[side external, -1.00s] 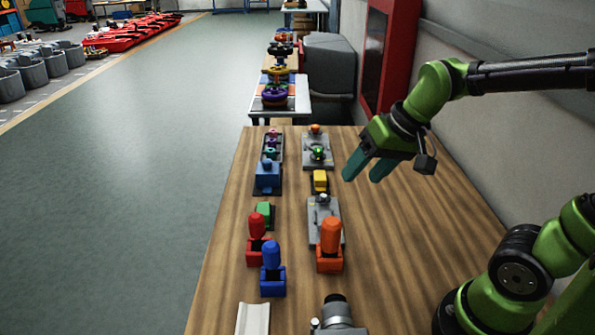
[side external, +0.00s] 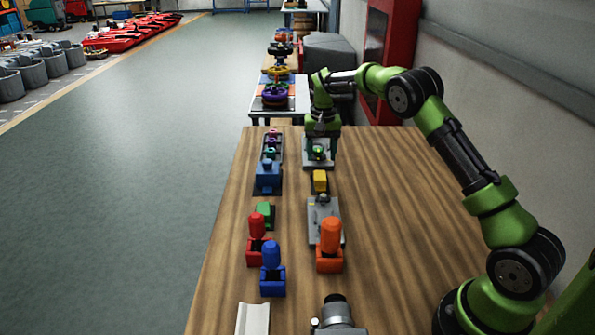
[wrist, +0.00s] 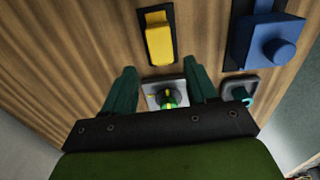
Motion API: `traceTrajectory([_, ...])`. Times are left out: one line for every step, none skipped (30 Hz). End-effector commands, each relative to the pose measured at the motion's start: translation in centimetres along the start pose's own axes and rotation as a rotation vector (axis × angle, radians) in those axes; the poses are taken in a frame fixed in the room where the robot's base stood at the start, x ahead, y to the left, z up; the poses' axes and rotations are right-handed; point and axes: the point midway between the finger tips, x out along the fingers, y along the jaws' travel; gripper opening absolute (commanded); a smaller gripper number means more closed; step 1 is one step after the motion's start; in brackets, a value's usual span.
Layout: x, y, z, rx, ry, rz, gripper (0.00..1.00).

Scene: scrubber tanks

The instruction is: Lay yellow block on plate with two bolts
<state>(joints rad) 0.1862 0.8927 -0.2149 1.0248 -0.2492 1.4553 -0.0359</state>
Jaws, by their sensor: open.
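The yellow block (side external: 320,177) sits on a small dark base in the right-hand row. It also shows in the wrist view (wrist: 159,42), beyond my fingertips. My gripper (side external: 320,150) is open over the far grey plate (side external: 313,164), with its fingers on either side of a green piece (side external: 318,153). In the wrist view, my open gripper (wrist: 162,74) has nothing clamped, and the green piece shows between the fingers. A nearer grey plate (side external: 327,238) carries a small grey fitting. I cannot make out two bolts on either plate.
A blue block (side external: 268,179) stands left of the yellow one. An orange-topped holder (side external: 330,250) overlaps the nearer plate. Red (side external: 256,237) and blue (side external: 271,268) holders and a green block (side external: 265,212) fill the left row.

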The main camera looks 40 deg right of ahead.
Motion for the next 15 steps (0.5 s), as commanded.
traceTrajectory([-0.2,-0.1,0.1,0.003,-0.004,-0.001,0.57])
traceTrajectory([0.0,-0.1,0.2,0.005,-0.011,0.001,0.57])
traceTrajectory([0.2,0.0,0.3,0.006,-0.016,0.001,0.57])
traceTrajectory([0.4,0.0,0.4,0.006,-0.017,0.001,0.57])
traceTrajectory([0.7,0.0,0.4,0.006,-0.017,0.001,0.57])
traceTrajectory([1.1,-0.1,0.4,0.007,-0.018,0.001,0.57])
traceTrajectory([1.4,-0.1,0.4,0.006,-0.017,0.001,0.57])
traceTrajectory([1.8,-0.1,0.4,0.007,-0.018,0.001,0.57])
traceTrajectory([2.4,0.0,0.4,0.006,-0.018,0.001,0.57])
traceTrajectory([2.8,0.0,0.4,0.005,-0.018,0.001,0.57])
traceTrajectory([3.2,0.0,0.4,0.006,-0.018,0.001,0.57])
traceTrajectory([3.8,-0.1,0.4,0.005,-0.018,0.001,0.57])
traceTrajectory([4.2,-0.1,0.5,0.006,-0.019,0.000,0.57])
traceTrajectory([4.6,-0.1,0.5,0.006,-0.018,0.000,0.57])
traceTrajectory([5.1,-0.1,0.5,0.006,-0.017,0.000,0.57])
